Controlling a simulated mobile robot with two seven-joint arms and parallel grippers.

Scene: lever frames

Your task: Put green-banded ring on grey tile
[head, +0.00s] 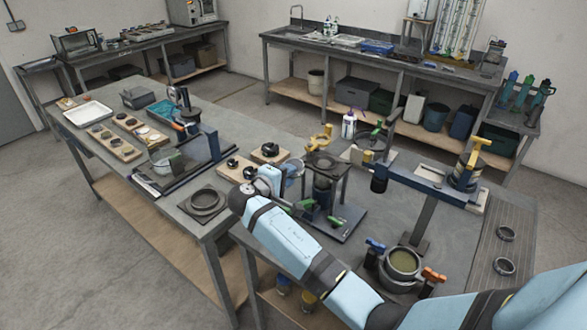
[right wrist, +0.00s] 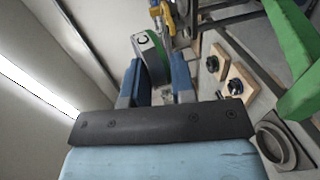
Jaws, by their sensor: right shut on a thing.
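My right gripper (head: 284,177) is at the end of the pale blue arm, above the area between the two benches. In the right wrist view my right gripper (right wrist: 157,88) has its two blue fingers closed on the green-banded ring (right wrist: 153,62), a grey ring with a green stripe, held on edge. In the head view the ring is hard to make out beside the wrist. A dark grey square tile (head: 183,207) lies on the left bench, with a round grey ring shape on it. It appears at the lower right of the wrist view (right wrist: 303,150), apart from my gripper. My left gripper is not visible.
Two wooden blocks (head: 240,169) with dark round pieces lie behind the tile. A lever fixture (head: 325,178) stands close to my right wrist. A blue-framed stand (head: 185,165) is left of the blocks.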

